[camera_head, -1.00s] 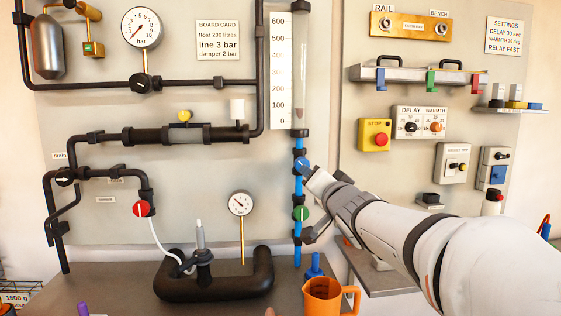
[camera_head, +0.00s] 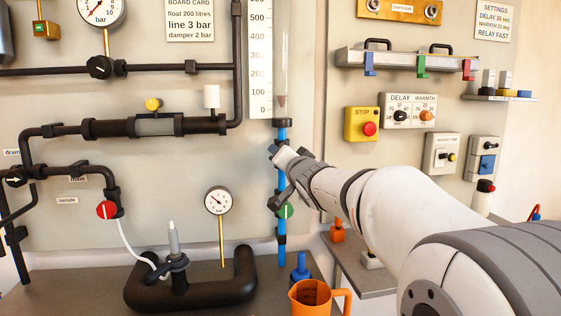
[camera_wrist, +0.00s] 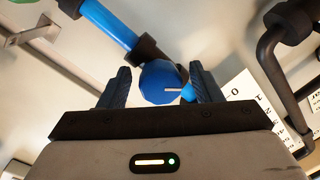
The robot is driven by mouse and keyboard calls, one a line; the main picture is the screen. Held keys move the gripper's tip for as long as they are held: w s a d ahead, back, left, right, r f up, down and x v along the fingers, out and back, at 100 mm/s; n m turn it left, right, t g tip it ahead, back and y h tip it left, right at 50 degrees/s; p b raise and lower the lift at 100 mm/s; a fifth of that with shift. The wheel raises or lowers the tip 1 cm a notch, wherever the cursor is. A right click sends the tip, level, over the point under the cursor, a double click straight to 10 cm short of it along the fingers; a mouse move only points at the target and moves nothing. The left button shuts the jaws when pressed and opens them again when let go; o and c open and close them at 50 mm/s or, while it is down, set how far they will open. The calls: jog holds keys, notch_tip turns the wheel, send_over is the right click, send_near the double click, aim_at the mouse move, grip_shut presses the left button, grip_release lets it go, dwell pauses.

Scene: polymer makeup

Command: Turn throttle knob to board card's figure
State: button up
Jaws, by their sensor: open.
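The blue throttle knob (camera_wrist: 158,83) with a white pointer mark sits between my two open fingers in the wrist view, and I cannot tell whether they touch it. In the head view my gripper (camera_head: 281,153) is at the blue pipe (camera_head: 282,238), just below the clear float tube (camera_head: 281,60), and largely hides the knob. The dark float (camera_head: 282,101) is low in the tube, between 0 and 100 on the scale (camera_head: 260,60). The board card (camera_head: 190,22) reads float 200 litres, line 3 bar, damper 2 bar.
A green knob (camera_head: 286,210) sits lower on the blue pipe, close under my wrist. A blue bottle (camera_head: 300,272) and an orange jug (camera_head: 310,298) stand below. Black pipework (camera_head: 100,128) covers the panel at left; the red stop button (camera_head: 370,128) is at right.

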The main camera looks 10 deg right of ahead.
jog(key=shift+c, duration=0.5)
jog(key=c, duration=0.9)
jog(key=shift+o, duration=0.2)
jog(key=shift+n, duration=0.3)
jog(key=n+p, duration=0.1)
jog(key=n, duration=0.3)
jog(key=shift+g, duration=0.3)
jog(key=n, duration=0.3)
jog(key=shift+n, duration=0.3)
jog(key=shift+d+n+h+b, duration=0.1)
jog(key=shift+n+h+b, duration=0.25)
jog(key=shift+n, duration=1.05)
